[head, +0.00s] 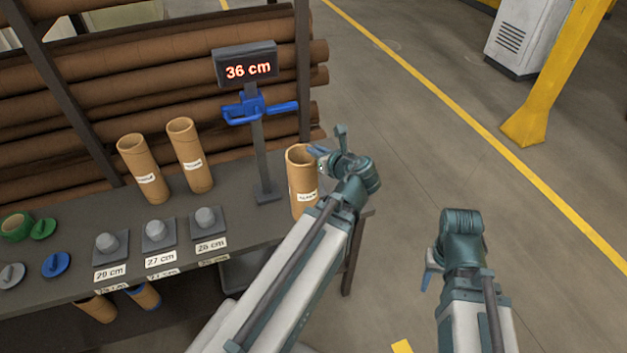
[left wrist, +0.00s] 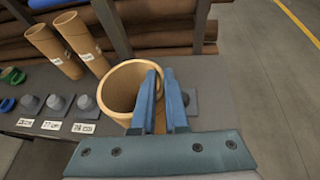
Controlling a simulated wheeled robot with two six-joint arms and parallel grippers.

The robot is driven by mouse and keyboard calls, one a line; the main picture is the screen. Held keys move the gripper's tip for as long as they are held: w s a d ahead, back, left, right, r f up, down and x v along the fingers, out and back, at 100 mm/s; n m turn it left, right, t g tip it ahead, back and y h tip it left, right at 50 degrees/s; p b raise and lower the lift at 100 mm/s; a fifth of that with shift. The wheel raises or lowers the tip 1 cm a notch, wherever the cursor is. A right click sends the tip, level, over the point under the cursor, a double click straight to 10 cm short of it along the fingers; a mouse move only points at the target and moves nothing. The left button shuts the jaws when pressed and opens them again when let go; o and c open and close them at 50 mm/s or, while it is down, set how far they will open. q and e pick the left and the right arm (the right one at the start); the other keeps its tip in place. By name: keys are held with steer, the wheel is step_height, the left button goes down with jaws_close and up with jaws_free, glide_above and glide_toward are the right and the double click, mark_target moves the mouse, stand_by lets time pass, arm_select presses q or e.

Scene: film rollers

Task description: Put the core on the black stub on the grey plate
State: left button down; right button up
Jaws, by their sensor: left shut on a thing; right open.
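My left gripper (head: 322,157) is shut on the wall of a tan cardboard core (head: 301,188) at its rim. The core is upright, with a white label, at the right end of the dark bench; its lower end is hidden. In the left wrist view the core (left wrist: 120,92) shows its open top, left of the fingers (left wrist: 160,78). Whether the core touches anything below, I cannot tell. My right gripper (head: 430,270) is open and empty, right of the bench.
Two more cores (head: 143,172) (head: 190,157) stand at the back of the bench. Three grey stubs (head: 105,243) (head: 155,231) (head: 206,218) with centimetre labels are in front. A display (head: 247,66) reading 36 cm stands on a post behind.

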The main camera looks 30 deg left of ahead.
arm_select(q)
steer(key=shift+w+a, duration=0.25)
steer(key=shift+w, duration=0.1)
steer(key=w+a+f+b, duration=0.1)
steer(key=w+a, duration=0.5)
steer(key=w, duration=0.6)
steer(key=shift+w+f, duration=0.2)
steer(key=shift+w, duration=0.05)
steer(key=f+b, duration=0.2)
steer(key=w+f+b, duration=0.1)
steer(key=b, duration=0.1)
steer(key=shift+a+f, duration=0.25)
steer(key=shift+f, duration=0.05)
steer(key=c, duration=0.9)
jaws_free()
